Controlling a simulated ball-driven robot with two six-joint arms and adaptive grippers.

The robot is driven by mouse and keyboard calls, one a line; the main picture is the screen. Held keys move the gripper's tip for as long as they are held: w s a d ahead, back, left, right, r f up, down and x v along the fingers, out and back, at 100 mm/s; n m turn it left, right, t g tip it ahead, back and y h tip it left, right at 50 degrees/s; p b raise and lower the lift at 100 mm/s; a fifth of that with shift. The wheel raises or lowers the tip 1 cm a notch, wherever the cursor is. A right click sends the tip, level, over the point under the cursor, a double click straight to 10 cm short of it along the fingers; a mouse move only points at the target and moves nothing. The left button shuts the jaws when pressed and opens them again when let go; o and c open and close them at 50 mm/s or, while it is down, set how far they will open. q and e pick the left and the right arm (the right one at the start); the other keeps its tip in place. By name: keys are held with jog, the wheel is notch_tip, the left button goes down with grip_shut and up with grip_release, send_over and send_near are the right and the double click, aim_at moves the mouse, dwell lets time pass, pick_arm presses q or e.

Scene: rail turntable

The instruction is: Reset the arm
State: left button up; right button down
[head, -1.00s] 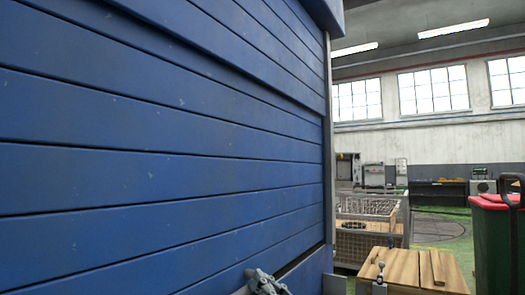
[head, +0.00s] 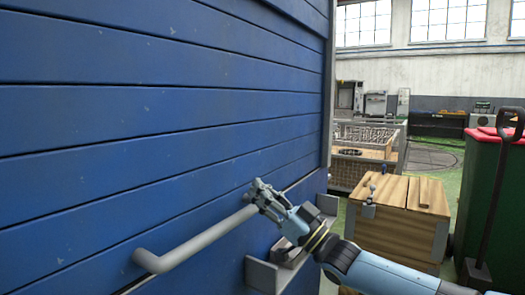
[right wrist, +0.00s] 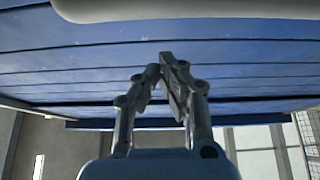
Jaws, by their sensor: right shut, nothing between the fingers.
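My right gripper (head: 258,188) is shut and empty in front of a blue plank wall (head: 130,120). It is at the upper right end of a grey bar handle (head: 195,243) on that wall. I cannot tell whether it touches the bar. In the right wrist view the fingers of the right gripper (right wrist: 163,65) meet at the tips, with the blue planks behind them and a pale bar (right wrist: 180,10) across the top. My right arm comes in from the lower right. My left gripper is not in view.
Grey metal brackets (head: 262,274) stick out from the wall's lower edge near my right arm. A wooden crate (head: 395,235) stands behind the arm. A green bin (head: 487,190) with a red lid is at the far right. Green floor shows between them.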

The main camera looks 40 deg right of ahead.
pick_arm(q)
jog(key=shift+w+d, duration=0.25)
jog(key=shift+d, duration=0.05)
pick_arm(e)
jog(key=v, duration=1)
